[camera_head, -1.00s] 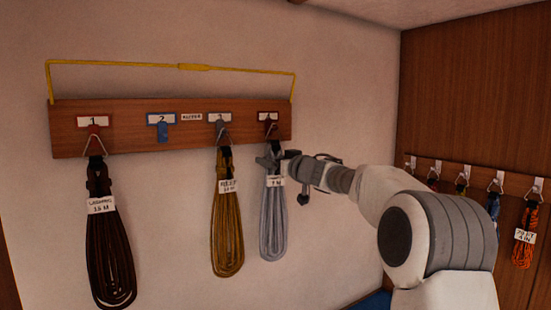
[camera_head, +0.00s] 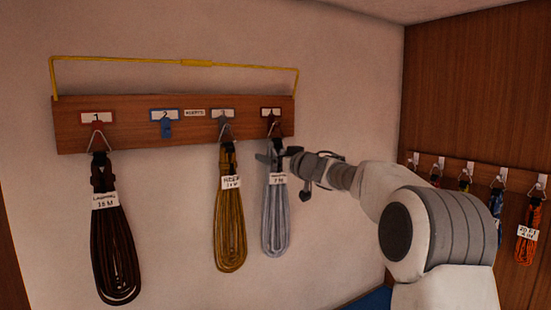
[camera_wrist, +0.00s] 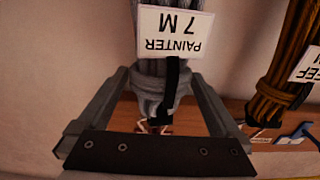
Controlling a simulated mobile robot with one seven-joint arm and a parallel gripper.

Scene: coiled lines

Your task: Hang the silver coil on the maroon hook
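The silver coil (camera_head: 275,220) hangs upright below the fourth plate at the right end of the wooden board. Its white tag reads "PAINTER 7 M" in the wrist view (camera_wrist: 175,32), upside down. The maroon hook (camera_head: 272,128) is at that fourth plate. The coil's metal ring shows at the hook, but whether it is fully seated is too small to tell. My gripper (camera_head: 273,158) is at the coil's neck, just below the board. In the wrist view its fingers (camera_wrist: 160,85) stand on both sides of the neck; whether they press on it is unclear.
A brown coil (camera_head: 117,250) hangs on the red hook 1 and an ochre coil (camera_head: 230,230) on the grey hook 3. The blue hook 2 (camera_head: 166,130) is empty. A yellow rod (camera_head: 180,63) runs above the board. Several coils hang on a rack (camera_head: 455,172) at right.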

